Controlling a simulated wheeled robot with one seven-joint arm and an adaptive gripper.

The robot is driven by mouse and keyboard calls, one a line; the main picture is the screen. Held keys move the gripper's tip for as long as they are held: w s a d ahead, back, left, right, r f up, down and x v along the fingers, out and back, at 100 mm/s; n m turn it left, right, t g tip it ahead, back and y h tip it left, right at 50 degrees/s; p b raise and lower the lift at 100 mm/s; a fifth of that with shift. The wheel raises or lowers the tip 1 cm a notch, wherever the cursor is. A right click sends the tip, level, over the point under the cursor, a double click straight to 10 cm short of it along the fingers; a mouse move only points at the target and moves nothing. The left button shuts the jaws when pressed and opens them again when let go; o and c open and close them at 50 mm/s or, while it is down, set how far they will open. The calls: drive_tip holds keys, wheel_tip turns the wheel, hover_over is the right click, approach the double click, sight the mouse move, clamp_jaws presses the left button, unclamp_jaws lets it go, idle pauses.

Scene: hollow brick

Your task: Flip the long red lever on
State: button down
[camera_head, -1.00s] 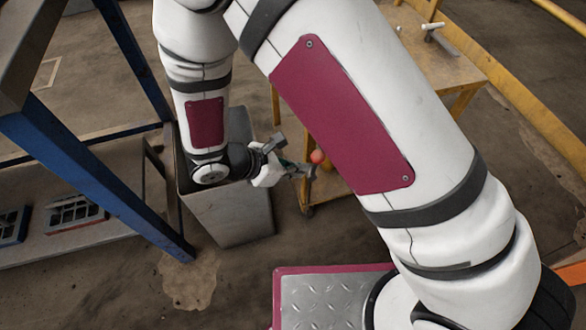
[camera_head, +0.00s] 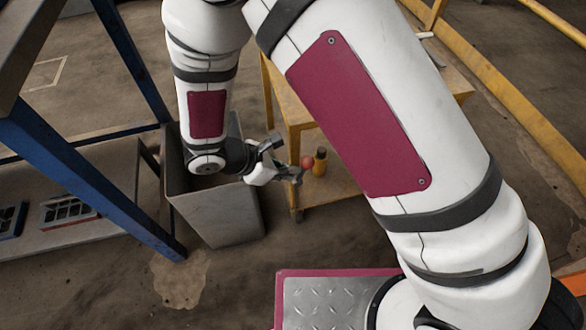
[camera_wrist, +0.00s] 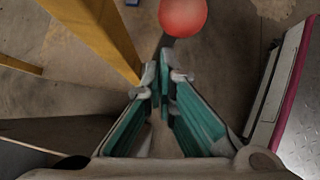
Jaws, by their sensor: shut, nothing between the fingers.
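The red ball knob (camera_head: 307,162) of the lever shows just beyond my gripper (camera_head: 297,176) in the head view. In the wrist view the knob (camera_wrist: 183,15) is large at the top edge, ahead of the fingertips and slightly right. A short dark piece, perhaps the lever's shaft, runs from below it toward the fingers. My gripper (camera_wrist: 163,82) has teal-lined fingers, closed with nothing held. Knob and fingertips look close in the head view; whether they touch cannot be told. Most of the lever and its base are hidden.
A grey bin (camera_head: 220,212) stands under my wrist. A yellow table (camera_head: 288,107) with a dark bottle (camera_head: 320,161) on its lower level is behind the knob. A blue frame post (camera_head: 100,190) stands left. A yellow rail (camera_head: 490,85) runs along the right.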

drive_tip(key=shift+w+d+r, duration=0.1)
drive_tip(key=shift+w+d, duration=0.1)
drive_tip(key=shift+d, duration=0.55)
drive_tip(key=shift+w+d+f, duration=0.1)
drive_tip(key=shift+w+d, duration=0.1)
drive_tip(key=shift+d, duration=0.6)
drive_tip(key=shift+w+d+r, duration=0.1)
drive_tip(key=shift+w+d, duration=0.1)
drive_tip(key=shift+d, duration=0.55)
drive_tip(key=shift+r, duration=0.1)
drive_tip(key=shift+s+a+r+p, duration=0.1)
drive_tip(key=shift+a+r+p, duration=0.1)
drive_tip(key=shift+a+p, duration=0.15)
drive_tip(key=p+v, duration=0.2)
drive_tip(key=v, duration=0.3)
wheel_tip(320, 180, up, 7)
drive_tip(key=p, duration=0.3)
hover_over(304, 165)
drive_tip(key=s+a, duration=0.1)
drive_tip(key=a, duration=0.3)
drive_tip(key=shift+s+a+r, duration=0.1)
drive_tip(key=shift+s+a, duration=0.1)
